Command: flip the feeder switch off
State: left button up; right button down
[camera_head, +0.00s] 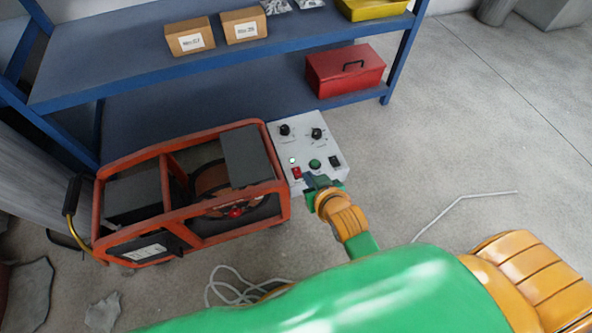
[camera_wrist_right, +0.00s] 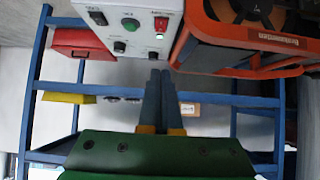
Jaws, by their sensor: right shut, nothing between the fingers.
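A light grey control box (camera_head: 305,135) is fixed at the right end of an orange-framed machine (camera_head: 190,195). Its panel carries a red rocker switch (camera_head: 297,172), a black rocker switch (camera_head: 335,161), a green button (camera_head: 315,164), a lit green lamp (camera_head: 292,160) and two black knobs. I cannot read which switch is the feeder's. In the wrist view the red switch (camera_wrist_right: 161,23) and black switch (camera_wrist_right: 98,17) also show. My right gripper (camera_head: 310,181) is shut and empty, close to the panel's front edge near the red switch; its fingers (camera_wrist_right: 160,78) show no clear contact. My left gripper is out of view.
A blue shelf (camera_head: 120,75) stands behind, with cardboard boxes (camera_head: 190,36), a red toolbox (camera_head: 345,70) and a yellow bin (camera_head: 372,8). A loose pale cable (camera_head: 235,285) lies on the floor in front of the machine. The floor at right is mostly clear.

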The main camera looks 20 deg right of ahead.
jog(key=b+x, duration=0.3)
jog(key=x, duration=0.2)
jog(key=b, duration=0.3)
send_over(298, 176)
notch_tip(298, 176, down, 4)
jog(key=shift+r, duration=0.1)
notch_tip(298, 176, down, 3)
jog(key=shift+r+b, duration=0.25)
jog(key=shift+b, duration=0.3)
jog(key=shift+f, duration=0.4)
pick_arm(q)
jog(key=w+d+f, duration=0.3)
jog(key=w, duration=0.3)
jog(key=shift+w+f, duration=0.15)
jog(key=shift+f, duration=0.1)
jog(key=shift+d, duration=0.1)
